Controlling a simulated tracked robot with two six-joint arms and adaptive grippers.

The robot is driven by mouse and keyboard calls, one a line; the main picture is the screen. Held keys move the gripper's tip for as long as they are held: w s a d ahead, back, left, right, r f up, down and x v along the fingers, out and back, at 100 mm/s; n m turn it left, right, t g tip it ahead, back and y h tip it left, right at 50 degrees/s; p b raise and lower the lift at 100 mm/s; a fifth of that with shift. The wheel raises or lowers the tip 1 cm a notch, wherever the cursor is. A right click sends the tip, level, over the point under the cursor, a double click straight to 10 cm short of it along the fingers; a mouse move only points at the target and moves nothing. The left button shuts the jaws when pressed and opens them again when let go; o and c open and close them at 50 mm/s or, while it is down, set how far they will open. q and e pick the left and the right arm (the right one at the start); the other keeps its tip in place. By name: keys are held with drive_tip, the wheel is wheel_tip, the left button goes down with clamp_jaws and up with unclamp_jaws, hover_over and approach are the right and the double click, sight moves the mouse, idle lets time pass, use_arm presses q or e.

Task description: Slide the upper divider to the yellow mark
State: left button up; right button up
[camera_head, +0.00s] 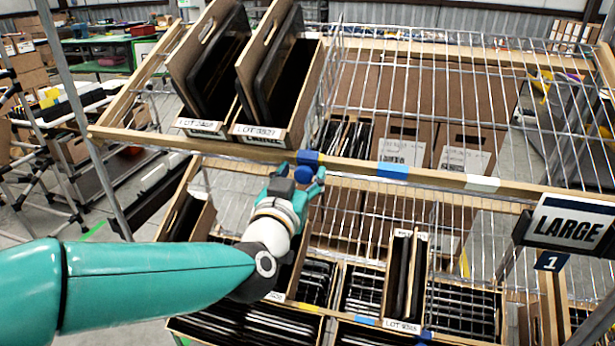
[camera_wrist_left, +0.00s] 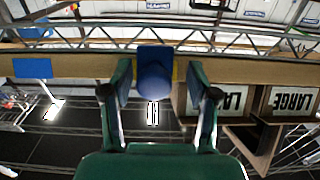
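The upper divider shows as a blue plate (camera_head: 310,157) with a round blue knob (camera_head: 303,174) on the wooden front rail of the upper shelf. In the left wrist view the plate (camera_wrist_left: 155,53) sits above the knob (camera_wrist_left: 154,83). My left gripper (camera_head: 306,178) is open around the knob, with a finger on each side and a visible gap to each. A thin yellow sliver (camera_wrist_left: 175,73), perhaps the yellow mark, shows beside the plate in the left wrist view; its full extent is hidden. My right gripper is not in view.
The wooden rail (camera_head: 440,178) also bears a blue strip (camera_head: 393,171) and a white strip (camera_head: 482,183). Filled cartons (camera_head: 405,290) stand on the lower shelf. A LARGE sign (camera_head: 568,227) hangs right.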

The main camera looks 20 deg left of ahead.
use_arm(q)
drive_tip(key=shift+s, duration=0.1)
drive_tip(key=shift+s, duration=0.35)
drive_tip(key=s, duration=1.1)
